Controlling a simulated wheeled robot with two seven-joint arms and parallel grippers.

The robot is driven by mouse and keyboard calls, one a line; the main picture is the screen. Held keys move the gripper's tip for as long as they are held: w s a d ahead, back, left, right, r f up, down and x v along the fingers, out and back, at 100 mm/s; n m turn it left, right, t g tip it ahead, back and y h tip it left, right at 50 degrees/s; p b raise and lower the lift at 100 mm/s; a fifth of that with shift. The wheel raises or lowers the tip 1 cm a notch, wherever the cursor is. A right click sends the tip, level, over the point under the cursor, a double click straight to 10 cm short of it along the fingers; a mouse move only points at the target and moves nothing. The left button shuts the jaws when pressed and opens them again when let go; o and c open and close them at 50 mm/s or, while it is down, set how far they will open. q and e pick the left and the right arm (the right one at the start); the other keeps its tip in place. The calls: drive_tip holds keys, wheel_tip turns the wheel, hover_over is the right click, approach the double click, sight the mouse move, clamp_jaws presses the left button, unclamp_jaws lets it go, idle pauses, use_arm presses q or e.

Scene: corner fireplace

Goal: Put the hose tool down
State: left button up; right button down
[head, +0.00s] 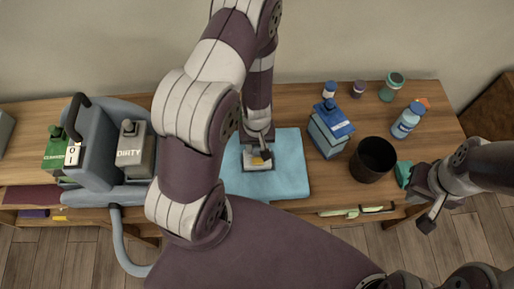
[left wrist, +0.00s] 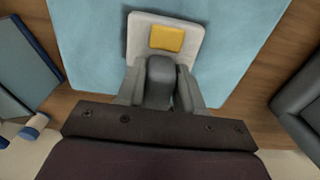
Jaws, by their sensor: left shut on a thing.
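My left gripper (head: 262,147) is above the light blue cloth (head: 288,180) in the head view. It is shut on the hose tool (head: 253,162), which has a pale flat head with a yellow patch. In the left wrist view the tool's head (left wrist: 139,36) lies over the blue cloth (left wrist: 95,50), with its grey neck between the fingers (left wrist: 160,100). I cannot tell whether the head touches the cloth. My right gripper (head: 430,207) is at the right, by the table's front edge; its opening is unclear.
A grey-blue cleaning machine (head: 93,150) with a hose (head: 121,245) stands at the left. Right of the cloth are a blue carton (head: 328,130), a black cup (head: 372,160) and several bottles. A green item (head: 403,173) lies near my right gripper.

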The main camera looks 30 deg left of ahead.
use_arm(q)
drive_tip(key=shift+w+d+f, duration=0.1)
drive_tip(key=shift+w+f, duration=0.05)
drive_tip(key=shift+f, duration=0.15)
drive_tip(key=o, duration=0.9)
drive_tip(key=shift+o, duration=0.2)
